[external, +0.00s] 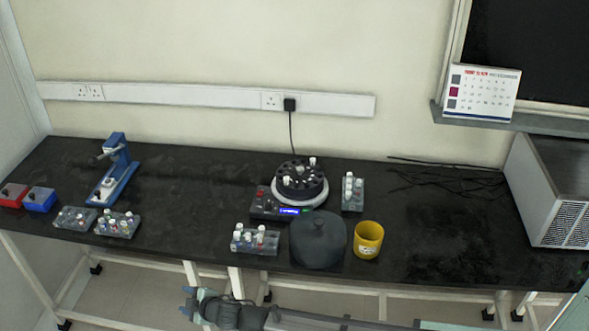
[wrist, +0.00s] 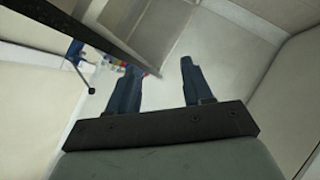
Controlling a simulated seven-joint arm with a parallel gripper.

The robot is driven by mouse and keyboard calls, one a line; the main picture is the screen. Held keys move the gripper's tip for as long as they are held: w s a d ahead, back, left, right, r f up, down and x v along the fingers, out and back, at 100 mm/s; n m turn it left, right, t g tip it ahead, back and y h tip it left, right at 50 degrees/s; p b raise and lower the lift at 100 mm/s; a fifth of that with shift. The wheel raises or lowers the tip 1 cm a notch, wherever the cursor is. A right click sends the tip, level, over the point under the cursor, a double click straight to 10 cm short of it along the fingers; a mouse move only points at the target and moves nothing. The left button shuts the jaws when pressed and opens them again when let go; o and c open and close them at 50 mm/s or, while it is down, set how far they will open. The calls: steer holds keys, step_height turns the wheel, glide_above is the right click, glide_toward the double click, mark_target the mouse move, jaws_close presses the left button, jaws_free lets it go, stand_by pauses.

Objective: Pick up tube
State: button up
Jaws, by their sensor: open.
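White-capped tubes stand in several places in the external view. One sticks up from the dark round rotor (external: 300,182) of the centrifuge, and several stand in the grey rack (external: 352,193) to its right. Which tube is meant cannot be told. My gripper (external: 187,302) is low at the picture's bottom, in front of the bench edge. In the wrist view my gripper (wrist: 158,76) is open and empty, fingers apart.
The dark lid (external: 318,240) and yellow cup (external: 367,240) sit near the bench's front edge. A blue-and-white device (external: 113,170) and red (external: 12,195) and blue (external: 39,199) boxes are left. A large metal box (external: 550,190) is right. The bench's left-middle is clear.

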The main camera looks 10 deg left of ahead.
steer(key=s+a+r+n+y, duration=0.15)
steer(key=s+a+r, duration=0.25)
steer(key=s+r, duration=0.4)
steer(key=s+a+r+y, duration=0.2)
steer(key=s+a+r, duration=0.3)
steer(key=r, duration=0.4)
step_height(320, 180, up, 7)
steer(key=w+a, duration=0.1)
steer(key=w, duration=0.2)
steer(key=w+d+m+t+h, duration=0.2)
steer(key=w+h, duration=0.2)
steer(key=w, duration=0.9)
steer(key=n+g+h, duration=0.1)
steer(key=g+h, duration=0.7)
steer(key=h, duration=0.2)
glide_above(287, 178)
steer(key=f, duration=0.5)
steer(key=shift+w+d+f, duration=0.15)
steer(key=shift+w+d, duration=0.05)
steer(key=shift+s+a+f, duration=0.1)
steer(key=shift+a+f, duration=0.05)
steer(key=shift+f, duration=1.35)
steer(key=shift+a+f, duration=0.1)
steer(key=shift+f, duration=1.35)
